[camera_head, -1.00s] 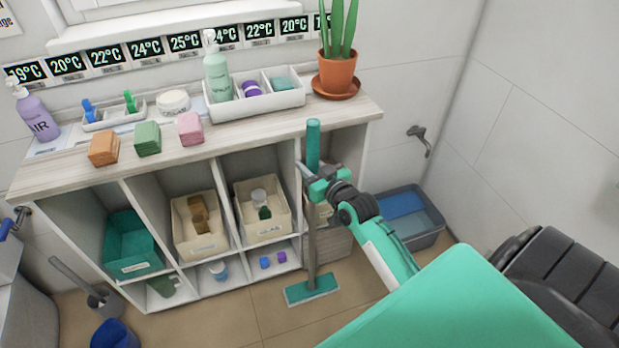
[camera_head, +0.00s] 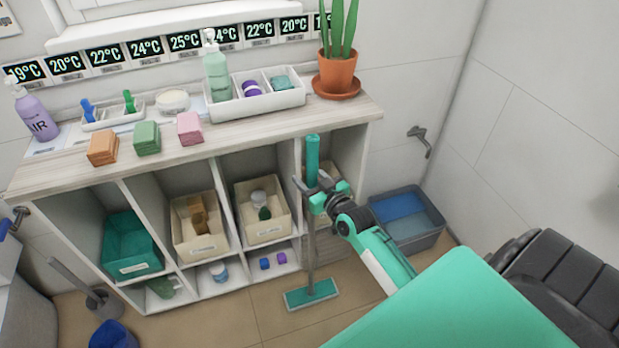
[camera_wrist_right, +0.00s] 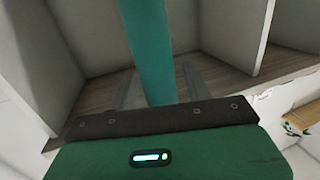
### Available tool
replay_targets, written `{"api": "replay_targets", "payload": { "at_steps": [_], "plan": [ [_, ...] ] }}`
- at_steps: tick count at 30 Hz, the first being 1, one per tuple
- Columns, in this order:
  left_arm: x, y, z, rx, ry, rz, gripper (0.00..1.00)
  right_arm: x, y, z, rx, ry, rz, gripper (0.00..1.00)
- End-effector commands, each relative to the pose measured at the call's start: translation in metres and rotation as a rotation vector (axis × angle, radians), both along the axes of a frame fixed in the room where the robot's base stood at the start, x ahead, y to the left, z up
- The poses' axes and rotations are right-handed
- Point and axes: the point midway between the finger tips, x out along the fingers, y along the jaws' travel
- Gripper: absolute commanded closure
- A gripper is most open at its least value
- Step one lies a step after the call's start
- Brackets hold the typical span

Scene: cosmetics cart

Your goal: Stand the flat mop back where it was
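The flat mop has a teal grip (camera_head: 312,155), a grey pole and a flat teal head (camera_head: 311,294). It stands nearly upright in front of the shelf unit's right end, its head appearing to rest flat on the floor. My right gripper (camera_head: 312,181) is at the lower end of the teal grip, its fingers spread on either side of it. In the right wrist view the teal grip (camera_wrist_right: 150,50) runs between the two grey fingers, with a small gap visible on its right side. My left gripper is out of view.
The shelf unit (camera_head: 235,140) holds bins and has bottles, blocks and a potted plant (camera_head: 337,75) on top. A grey-blue tub (camera_head: 408,218) stands right of the mop. A blue bucket (camera_head: 113,335) is at lower left.

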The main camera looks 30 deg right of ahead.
Motion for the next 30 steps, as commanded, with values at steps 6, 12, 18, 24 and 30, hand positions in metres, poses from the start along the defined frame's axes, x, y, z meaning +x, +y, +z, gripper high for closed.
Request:
{"api": "replay_targets", "payload": {
  "at_steps": [6, 12, 18, 24, 30],
  "plan": [
    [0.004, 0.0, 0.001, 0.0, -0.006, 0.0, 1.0, 0.0, 0.0, 0.0, 0.0, 0.0, 0.0, 0.5],
    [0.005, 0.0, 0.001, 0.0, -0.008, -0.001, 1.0, -0.006, 0.0, 0.002, 0.0, 0.002, 0.0, 0.5],
    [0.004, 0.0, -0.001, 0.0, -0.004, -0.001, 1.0, -0.036, -0.001, 0.004, -0.002, 0.002, 0.0, 0.5],
    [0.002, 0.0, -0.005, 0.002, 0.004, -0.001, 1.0, -0.072, -0.002, 0.006, -0.001, 0.003, 0.001, 0.5],
    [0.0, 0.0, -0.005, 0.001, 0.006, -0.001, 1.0, -0.101, -0.003, 0.008, 0.001, 0.003, 0.0, 0.5]
  ]
}}
